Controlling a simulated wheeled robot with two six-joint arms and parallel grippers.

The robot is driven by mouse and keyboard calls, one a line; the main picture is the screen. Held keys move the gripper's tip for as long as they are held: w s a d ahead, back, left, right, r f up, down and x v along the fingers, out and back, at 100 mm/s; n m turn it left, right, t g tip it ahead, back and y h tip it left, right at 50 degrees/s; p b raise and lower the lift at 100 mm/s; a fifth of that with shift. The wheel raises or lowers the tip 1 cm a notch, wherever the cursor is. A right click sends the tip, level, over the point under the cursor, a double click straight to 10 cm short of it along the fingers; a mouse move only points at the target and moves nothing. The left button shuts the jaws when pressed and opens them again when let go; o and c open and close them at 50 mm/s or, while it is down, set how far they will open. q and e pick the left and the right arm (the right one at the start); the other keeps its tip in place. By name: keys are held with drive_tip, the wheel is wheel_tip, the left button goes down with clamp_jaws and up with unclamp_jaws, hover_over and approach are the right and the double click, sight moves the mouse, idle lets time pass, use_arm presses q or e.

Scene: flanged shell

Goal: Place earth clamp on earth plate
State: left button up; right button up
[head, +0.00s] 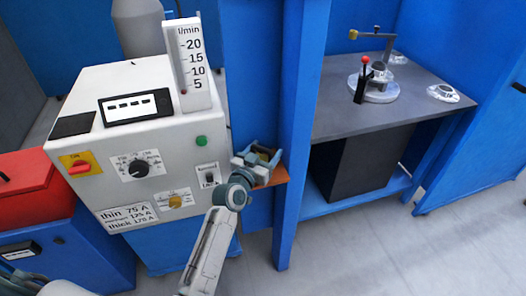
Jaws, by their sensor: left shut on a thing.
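My left gripper (262,157) is at the right side of the white welding machine, beside a blue post. It is shut on a small, partly hidden thing with a yellowish part, which looks like the earth clamp (264,149). An orange-brown plate (282,175), which looks like the earth plate, sticks out beside the blue post, just right of and below the gripper. The gripper hides part of this plate. I cannot tell whether the clamp touches the plate. My right gripper is not in view.
The white machine (100,80) with knobs and a flow gauge (190,65) stands close on the left. A blue post (300,110) stands close right of the gripper. A grey table (340,120) with metal flanged parts (380,90) is farther right. Open floor lies at lower right.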

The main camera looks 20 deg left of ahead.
use_arm(q)
drive_tip(key=shift+s+r, duration=0.2)
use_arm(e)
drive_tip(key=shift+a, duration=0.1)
use_arm(q)
drive_tip(key=shift+f, duration=0.1)
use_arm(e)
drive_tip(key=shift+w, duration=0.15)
use_arm(q)
drive_tip(key=o, duration=1.1)
drive_tip(key=shift+f, duration=0.1)
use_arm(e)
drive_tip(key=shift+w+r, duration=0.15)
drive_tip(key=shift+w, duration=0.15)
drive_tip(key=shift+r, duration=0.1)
